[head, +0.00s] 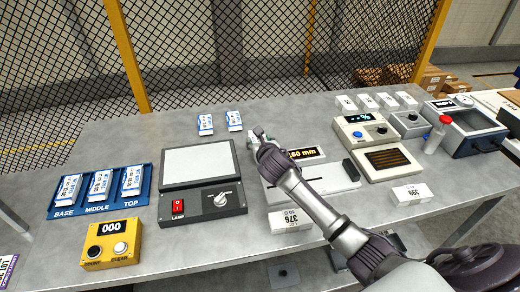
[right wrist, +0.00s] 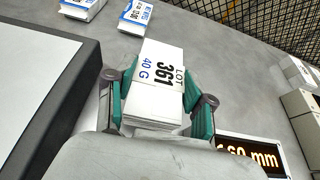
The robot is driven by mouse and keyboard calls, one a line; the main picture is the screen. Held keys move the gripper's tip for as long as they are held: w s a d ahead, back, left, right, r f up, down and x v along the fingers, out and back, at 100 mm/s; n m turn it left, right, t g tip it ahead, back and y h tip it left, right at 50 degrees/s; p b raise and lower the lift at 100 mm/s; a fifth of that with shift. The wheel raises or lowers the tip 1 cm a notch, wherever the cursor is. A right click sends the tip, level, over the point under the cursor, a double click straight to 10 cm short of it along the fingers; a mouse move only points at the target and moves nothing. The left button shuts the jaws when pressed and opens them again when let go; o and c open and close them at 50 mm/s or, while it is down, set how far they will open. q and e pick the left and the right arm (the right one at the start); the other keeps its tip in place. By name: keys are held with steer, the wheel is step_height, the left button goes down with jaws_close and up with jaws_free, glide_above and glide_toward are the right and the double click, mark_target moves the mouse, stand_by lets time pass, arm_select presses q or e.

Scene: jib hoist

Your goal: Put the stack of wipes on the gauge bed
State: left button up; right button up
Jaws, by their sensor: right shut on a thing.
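My right gripper (head: 262,140) is shut on a white block of sheets (right wrist: 155,85) with a label reading LOT 361, 40 G. The green fingers press on its two sides in the right wrist view. Several blue-and-white packs stand in view: two lie loose at the back (head: 205,124) (head: 235,120), and three lie in a blue tray (head: 100,211) marked BASE, MIDDLE and TOP. The white gauge (head: 340,179) with an orange mm readout is partly hidden by my right arm. My left gripper is out of view.
A light box (head: 195,189) with a dark frame stands left of my gripper. A yellow counter (head: 112,244) is at the front left. White blocks marked 376 (head: 291,221) and 399 (head: 411,194) lie at the front. A beige scale (head: 366,132) stands to the right.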

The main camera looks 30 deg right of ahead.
steer(key=shift+f, duration=1.7)
steer(key=shift+f, duration=0.1)
steer(key=o, duration=1.2)
